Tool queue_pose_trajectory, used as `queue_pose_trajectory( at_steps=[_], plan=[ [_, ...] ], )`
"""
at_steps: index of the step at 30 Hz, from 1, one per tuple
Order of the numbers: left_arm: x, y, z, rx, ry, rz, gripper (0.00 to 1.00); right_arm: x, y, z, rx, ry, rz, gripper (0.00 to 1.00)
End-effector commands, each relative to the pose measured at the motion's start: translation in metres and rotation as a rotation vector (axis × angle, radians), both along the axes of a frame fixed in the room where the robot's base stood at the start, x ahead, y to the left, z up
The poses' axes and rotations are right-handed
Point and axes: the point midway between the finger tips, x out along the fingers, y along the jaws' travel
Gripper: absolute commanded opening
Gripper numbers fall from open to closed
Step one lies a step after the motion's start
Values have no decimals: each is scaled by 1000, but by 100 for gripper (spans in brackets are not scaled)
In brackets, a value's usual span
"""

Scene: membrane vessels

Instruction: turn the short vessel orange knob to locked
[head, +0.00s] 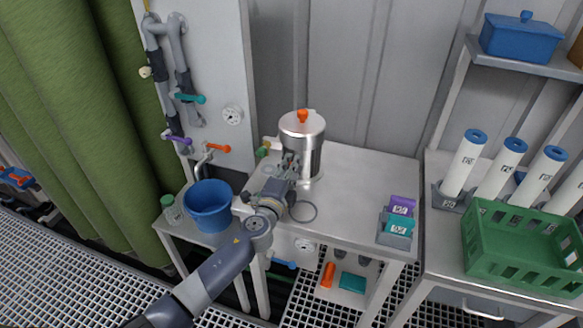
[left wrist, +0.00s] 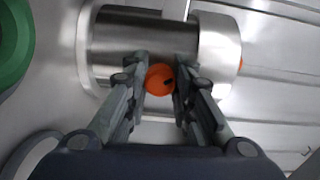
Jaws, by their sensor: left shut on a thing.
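The short steel vessel (head: 318,158) stands upright on the white bench, with an orange piece (head: 302,116) on top of its lid. My left gripper (head: 291,160) is at the vessel's near side and hides part of its wall in the head view. In the left wrist view the vessel (left wrist: 150,28) lies across the picture. A round orange knob (left wrist: 158,80) with a small dark mark sits between the two fingers of my left gripper (left wrist: 160,74), which is shut on it. The knob is hidden in the head view. My right gripper is not in view.
A blue bucket (head: 208,208) stands left of the bench, below taps and pipes. A grey ring (head: 303,212) lies near the gripper. Purple and teal boxes (head: 398,225) are at the bench's right edge. A green crate (head: 520,250) stands further right. The bench middle is clear.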

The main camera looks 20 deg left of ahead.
Motion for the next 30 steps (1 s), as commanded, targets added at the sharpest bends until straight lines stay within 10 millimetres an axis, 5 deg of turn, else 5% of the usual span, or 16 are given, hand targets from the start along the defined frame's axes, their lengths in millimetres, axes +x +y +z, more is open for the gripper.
queue_pose_trajectory(
  at_steps=[15,30],
  plan=[
    [0,0,0,452,-15,0,0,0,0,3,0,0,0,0],
    [0,0,0,646,-21,1,0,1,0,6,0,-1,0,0]
  ],
)
